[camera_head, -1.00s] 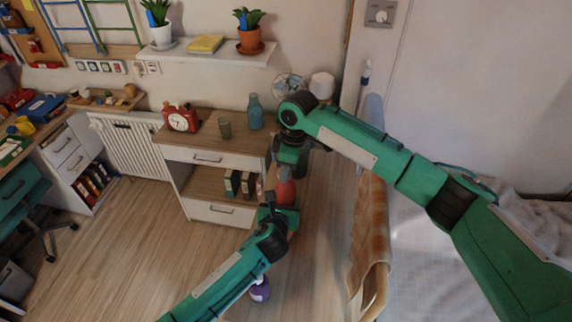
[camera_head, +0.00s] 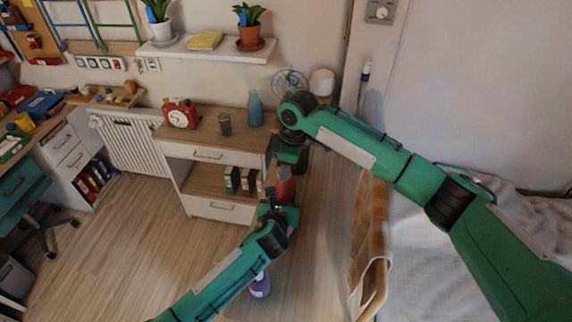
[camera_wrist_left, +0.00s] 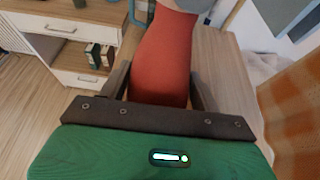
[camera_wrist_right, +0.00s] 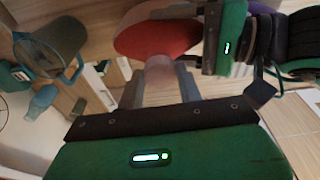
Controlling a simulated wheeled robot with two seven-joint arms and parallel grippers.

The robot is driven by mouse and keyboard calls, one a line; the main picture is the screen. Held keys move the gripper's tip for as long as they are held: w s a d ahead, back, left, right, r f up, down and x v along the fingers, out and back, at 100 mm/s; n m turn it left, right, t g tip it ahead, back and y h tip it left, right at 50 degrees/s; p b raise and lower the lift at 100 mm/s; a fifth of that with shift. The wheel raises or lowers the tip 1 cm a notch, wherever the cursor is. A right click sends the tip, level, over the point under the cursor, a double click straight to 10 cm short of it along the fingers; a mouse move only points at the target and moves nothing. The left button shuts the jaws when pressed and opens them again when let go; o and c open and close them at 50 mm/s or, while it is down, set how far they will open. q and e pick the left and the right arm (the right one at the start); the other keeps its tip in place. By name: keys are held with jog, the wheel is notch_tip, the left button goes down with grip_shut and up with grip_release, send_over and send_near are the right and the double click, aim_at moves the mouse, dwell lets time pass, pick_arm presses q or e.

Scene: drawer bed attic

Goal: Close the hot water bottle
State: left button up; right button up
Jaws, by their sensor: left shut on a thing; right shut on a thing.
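The cap is hidden in the head view. I cannot tell whether it is fully seated.
A wooden-topped cabinet (camera_head: 208,137) with a red clock (camera_head: 181,114), a cup (camera_head: 225,124) and a blue bottle (camera_head: 255,110) stands behind and left. A purple item (camera_head: 260,286) is low in front. Floor at left is clear.

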pick_arm(q)
grip_shut()
pick_arm(e)
jog(key=m, duration=0.6)
jog(key=shift+s+a+f+t, duration=0.1)
jog(key=shift+s+a+t, duration=0.05)
jog(key=shift+t, duration=0.25)
jog(key=m, duration=0.3)
jog(key=shift+h, duration=0.4)
jog(key=m, duration=0.4)
jog(key=shift+t+h, duration=0.3)
jog(key=o, duration=1)
jog(key=shift+c, duration=0.2)
jog(key=shift+a+r, duration=0.1)
jog(key=shift+r, duration=2.2)
